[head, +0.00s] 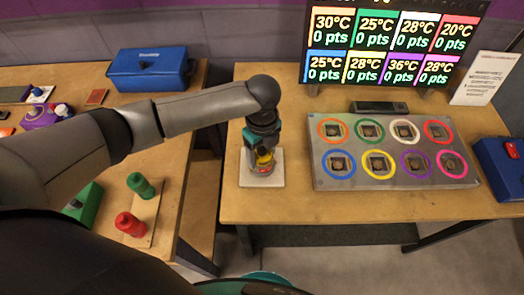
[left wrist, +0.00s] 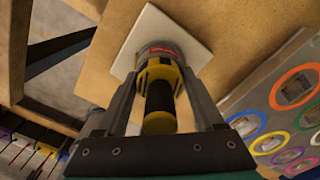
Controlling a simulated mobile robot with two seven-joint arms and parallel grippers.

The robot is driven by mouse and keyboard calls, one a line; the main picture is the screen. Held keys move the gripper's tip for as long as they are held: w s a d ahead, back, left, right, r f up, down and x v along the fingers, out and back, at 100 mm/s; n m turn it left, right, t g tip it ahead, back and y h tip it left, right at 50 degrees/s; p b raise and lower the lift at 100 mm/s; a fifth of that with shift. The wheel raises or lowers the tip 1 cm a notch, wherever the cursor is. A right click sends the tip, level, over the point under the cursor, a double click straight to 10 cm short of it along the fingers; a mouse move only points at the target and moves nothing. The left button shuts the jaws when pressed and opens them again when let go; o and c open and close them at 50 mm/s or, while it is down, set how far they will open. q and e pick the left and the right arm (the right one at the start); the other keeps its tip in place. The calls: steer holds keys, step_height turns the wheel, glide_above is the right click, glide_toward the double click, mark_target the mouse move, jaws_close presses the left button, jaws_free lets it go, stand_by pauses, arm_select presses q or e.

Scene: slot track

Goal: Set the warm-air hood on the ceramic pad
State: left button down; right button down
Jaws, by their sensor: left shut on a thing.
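The warm-air hood (head: 264,168) is a small yellow and black tool with a red label band. My left gripper (head: 263,152) points down from above and is shut on it. In the left wrist view the hood (left wrist: 159,72) sits between the two fingers, its red-labelled end towards the pad. The ceramic pad (head: 247,180) is a white square near the left edge of the right table. It also shows in the left wrist view (left wrist: 150,28). The hood is upright over the pad; I cannot tell whether it touches. My right gripper is not in view.
A grey board (head: 390,180) with several coloured rings lies right of the pad. A screen (head: 390,45) stands behind it, and a blue box (head: 500,165) at the far right. The left table holds a blue toolbox (head: 150,68) and red and green pieces. A gap separates the tables.

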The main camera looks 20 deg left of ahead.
arm_select(q)
jaws_free()
steer(key=shift+f, duration=0.1)
step_height(320, 180, up, 15)
steer(key=shift+r+p, duration=0.2)
steer(key=shift+p, duration=1.05)
